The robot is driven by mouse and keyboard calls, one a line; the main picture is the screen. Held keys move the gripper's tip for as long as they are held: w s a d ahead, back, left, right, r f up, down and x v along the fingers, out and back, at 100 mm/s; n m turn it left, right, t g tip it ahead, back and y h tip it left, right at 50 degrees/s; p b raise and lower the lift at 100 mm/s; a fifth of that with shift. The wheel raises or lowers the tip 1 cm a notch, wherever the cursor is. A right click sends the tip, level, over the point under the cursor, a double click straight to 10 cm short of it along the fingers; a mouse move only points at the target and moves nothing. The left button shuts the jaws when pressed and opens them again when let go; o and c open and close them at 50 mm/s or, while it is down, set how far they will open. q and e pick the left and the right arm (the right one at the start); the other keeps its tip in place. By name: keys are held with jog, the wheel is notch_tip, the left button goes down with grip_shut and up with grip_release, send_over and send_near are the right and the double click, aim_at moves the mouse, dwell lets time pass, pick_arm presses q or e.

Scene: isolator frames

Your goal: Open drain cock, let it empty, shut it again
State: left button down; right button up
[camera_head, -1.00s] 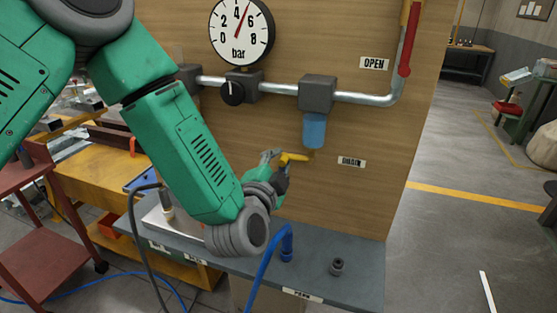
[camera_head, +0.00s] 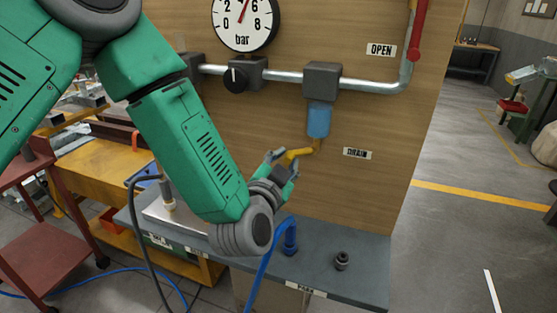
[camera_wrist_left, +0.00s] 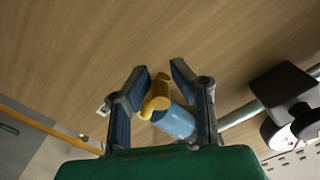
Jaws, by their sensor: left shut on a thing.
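The yellow drain cock (camera_head: 300,154) sits under the blue filter bowl (camera_head: 319,121), by a label reading DRAIN (camera_head: 357,153). Its lever points left and slightly down. My left gripper (camera_head: 282,158) is shut on the lever from the left. In the left wrist view the yellow cock (camera_wrist_left: 157,94) lies between the two fingers of the gripper (camera_wrist_left: 158,72), with the blue bowl (camera_wrist_left: 176,121) behind. The fingers partly hide the lever's end. No liquid is visible at the cock. My right gripper is not in view.
Above are a pressure gauge (camera_head: 245,20), a black knob (camera_head: 236,79) and a silver pipe (camera_head: 370,86). A red lever (camera_head: 419,32) is at upper right by an OPEN label (camera_head: 381,50). A blue hose (camera_head: 265,262) and dark fitting (camera_head: 342,261) are on the grey bench (camera_head: 365,285).

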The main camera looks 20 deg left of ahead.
pick_arm(q)
jog(key=shift+w+d+f+n+b, duration=0.1)
jog(key=shift+d+f+n+b, duration=0.2)
jog(key=shift+d+n+b, duration=1.25)
jog(key=shift+s+d+f+n+b, duration=0.15)
jog(key=shift+d+f+n, duration=0.2)
jog(key=shift+n, duration=2.5)
jog(key=shift+w+d+f+n+b, duration=0.2)
jog(key=shift+d+n+b, duration=0.7)
jog(key=shift+n, duration=1.3)
jog(key=shift+d, duration=0.1)
jog(key=c, duration=1.5)
grip_release()
jog(key=s, duration=1.2)
jog(key=shift+s+a+f, duration=0.2)
jog(key=shift+s+a, duration=0.05)
jog(key=shift+s, duration=0.1)
